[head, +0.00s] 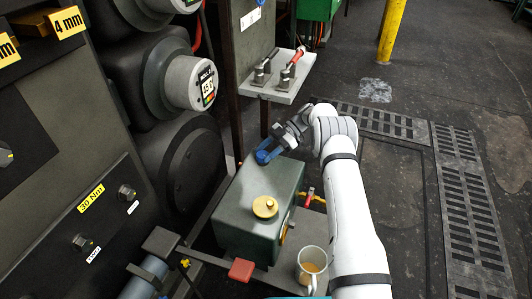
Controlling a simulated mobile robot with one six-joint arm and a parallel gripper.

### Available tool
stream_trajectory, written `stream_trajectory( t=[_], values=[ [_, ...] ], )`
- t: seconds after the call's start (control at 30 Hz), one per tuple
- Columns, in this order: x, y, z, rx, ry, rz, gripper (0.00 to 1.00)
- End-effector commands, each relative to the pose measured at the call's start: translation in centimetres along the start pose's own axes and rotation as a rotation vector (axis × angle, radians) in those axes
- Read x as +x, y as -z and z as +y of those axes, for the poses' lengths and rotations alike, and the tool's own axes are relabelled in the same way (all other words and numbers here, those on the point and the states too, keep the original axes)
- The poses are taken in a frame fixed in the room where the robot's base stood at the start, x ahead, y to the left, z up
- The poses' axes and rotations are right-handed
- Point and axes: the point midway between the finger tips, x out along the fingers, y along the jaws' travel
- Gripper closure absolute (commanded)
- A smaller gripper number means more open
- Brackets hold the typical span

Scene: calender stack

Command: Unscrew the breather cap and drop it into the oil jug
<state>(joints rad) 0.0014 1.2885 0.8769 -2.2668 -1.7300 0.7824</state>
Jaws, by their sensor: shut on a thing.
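A dark green tank (236,214) stands in the middle of the head view, with a round brass-yellow cap (264,206) on its top near the front. My gripper (270,150) is at the tank's far top edge, its fingers shut on a blue cap (265,156), which I take to be the breather cap. The fingers partly hide the blue cap, and I cannot tell whether it still sits on the tank. The oil jug (304,275), a pale handled jug with amber oil inside, stands to the right of the tank's near end.
A red-handled valve (308,196) sticks out on the tank's right side. A red block (241,270) is in front of the tank. A grey shelf (284,88) with clamps, one red-handled, stands behind my gripper. Large dark rollers (182,160) crowd the left. The floor at right is open.

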Motion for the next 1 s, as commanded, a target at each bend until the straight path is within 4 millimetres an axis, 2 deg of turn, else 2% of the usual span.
stream_trajectory(
  t=[0.7, 0.97, 1.0],
  values=[
    [0.39, -0.43, 0.04, -0.071, 0.172, 0.004, 0.81],
    [0.31, -0.29, -0.01, -0.074, 0.182, 0.005, 0.81],
    [0.31, -0.29, -0.01, -0.074, 0.182, 0.005, 0.57]
  ],
)
